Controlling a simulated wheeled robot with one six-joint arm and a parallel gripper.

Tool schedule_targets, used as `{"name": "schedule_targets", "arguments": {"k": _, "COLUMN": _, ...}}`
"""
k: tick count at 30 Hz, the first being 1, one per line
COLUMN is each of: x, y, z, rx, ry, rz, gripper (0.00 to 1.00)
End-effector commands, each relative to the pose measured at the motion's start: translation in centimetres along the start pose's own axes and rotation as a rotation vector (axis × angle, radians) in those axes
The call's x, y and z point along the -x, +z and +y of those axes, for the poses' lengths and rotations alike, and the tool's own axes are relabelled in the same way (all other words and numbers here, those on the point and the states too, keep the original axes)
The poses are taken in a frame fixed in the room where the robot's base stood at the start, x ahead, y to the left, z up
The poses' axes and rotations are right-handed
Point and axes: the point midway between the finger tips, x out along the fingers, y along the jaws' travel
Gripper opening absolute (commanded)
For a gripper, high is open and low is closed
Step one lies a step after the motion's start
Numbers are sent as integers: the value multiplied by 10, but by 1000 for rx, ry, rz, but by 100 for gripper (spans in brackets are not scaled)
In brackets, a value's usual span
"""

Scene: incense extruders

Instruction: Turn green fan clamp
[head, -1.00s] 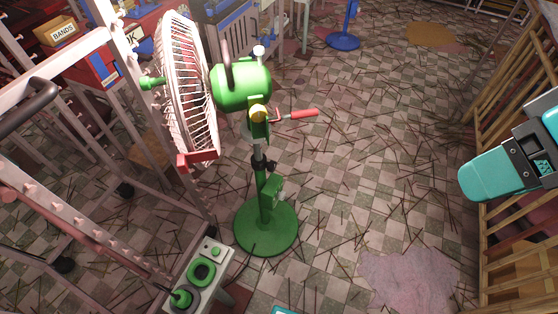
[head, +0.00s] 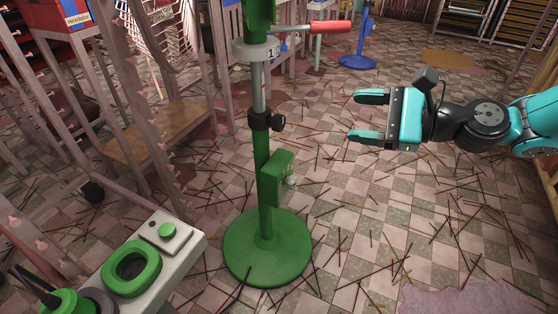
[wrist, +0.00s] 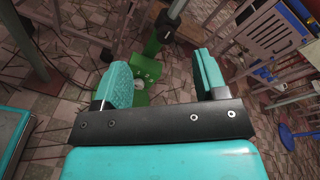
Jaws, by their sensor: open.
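The green fan's stand (head: 266,190) is upright on a round green base (head: 266,250). A grey ring clamp (head: 258,50) with a red-handled lever (head: 325,27) pointing right is at the top of the pole. Lower down is a black collar with a side knob (head: 276,122). A green box (head: 278,178) is below it. My gripper (head: 366,116) is open and empty, right of the pole and apart from it, fingers pointing left. In the wrist view the black collar (wrist: 164,24) and the green box (wrist: 148,70) show beyond my fingers. The fan's head is out of view.
Wooden racks and a bench (head: 160,135) are behind the fan at left. A blue stand (head: 357,60) is at the back. Thin sticks litter the tiled floor.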

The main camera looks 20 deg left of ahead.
Motion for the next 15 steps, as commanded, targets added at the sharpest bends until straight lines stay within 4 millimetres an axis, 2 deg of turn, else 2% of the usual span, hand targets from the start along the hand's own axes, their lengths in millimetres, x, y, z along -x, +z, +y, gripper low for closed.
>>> {"name": "schedule_targets", "arguments": {"k": 1, "x": -8, "y": -36, "z": 17, "rx": -73, "ry": -31, "rz": -24, "gripper": 66}}
{"name": "schedule_targets", "arguments": {"k": 3, "x": -12, "y": -57, "z": 22, "rx": -164, "ry": -71, "rz": -58, "gripper": 66}}
{"name": "schedule_targets", "arguments": {"k": 6, "x": -16, "y": -77, "z": 26, "rx": -258, "ry": -108, "rz": -93, "gripper": 66}}
{"name": "schedule_targets", "arguments": {"k": 10, "x": -18, "y": -86, "z": 27, "rx": -319, "ry": -131, "rz": -117, "gripper": 66}}
{"name": "schedule_targets", "arguments": {"k": 15, "x": -21, "y": -82, "z": 22, "rx": -332, "ry": -134, "rz": -122, "gripper": 66}}
